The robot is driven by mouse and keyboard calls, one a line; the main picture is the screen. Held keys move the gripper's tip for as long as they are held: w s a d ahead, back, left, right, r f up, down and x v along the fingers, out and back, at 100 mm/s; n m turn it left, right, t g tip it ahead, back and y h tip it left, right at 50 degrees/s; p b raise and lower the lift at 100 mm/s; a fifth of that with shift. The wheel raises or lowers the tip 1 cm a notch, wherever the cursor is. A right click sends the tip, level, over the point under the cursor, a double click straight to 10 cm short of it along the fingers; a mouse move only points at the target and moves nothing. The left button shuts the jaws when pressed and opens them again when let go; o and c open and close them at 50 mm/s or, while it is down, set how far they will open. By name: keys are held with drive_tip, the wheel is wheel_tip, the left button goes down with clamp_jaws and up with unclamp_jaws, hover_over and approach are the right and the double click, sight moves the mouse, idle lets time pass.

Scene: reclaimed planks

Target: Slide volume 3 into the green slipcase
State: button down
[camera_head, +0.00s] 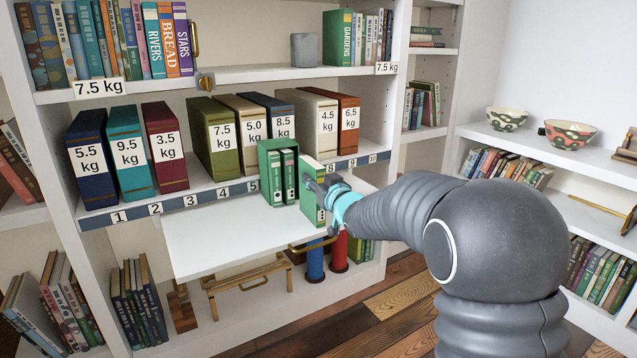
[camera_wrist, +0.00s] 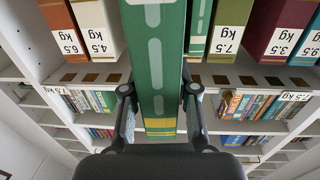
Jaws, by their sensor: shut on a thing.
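The green slipcase (camera_head: 264,172) stands on the pull-out white board in the head view, with two green volumes (camera_head: 289,176) upright in it. My gripper (camera_head: 322,187) is shut on a green book (camera_head: 309,182), taken to be volume 3, holding it upright just right of the slipcase, apart from it. In the wrist view the book (camera_wrist: 158,65) fills the middle between my two fingers (camera_wrist: 158,103), a yellow band near its end. Part of the slipcase (camera_wrist: 201,20) shows beside it there. The book's far side and any gap inside the slipcase are hard to see.
Weight-labelled boxes, such as the olive 7.5 kg one (camera_head: 213,138), line the shelf behind. The white board (camera_head: 215,240) is bare left of the slipcase. Blue and red cylinders (camera_head: 339,252) stand below. Bowls (camera_head: 570,134) sit on the right shelf.

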drive_tip(key=shift+x, duration=2.55)
idle(1.3)
drive_tip(key=shift+s+d, duration=0.1)
drive_tip(key=shift+s, duration=0.05)
drive_tip(key=shift+s+d, duration=0.15)
drive_tip(key=shift+s, duration=0.15)
drive_tip(key=shift+w+d+n+g+y+p, duration=0.15)
drive_tip(key=shift+n+g+y+p, duration=0.35)
drive_tip(key=shift+p, duration=0.8)
idle(0.5)
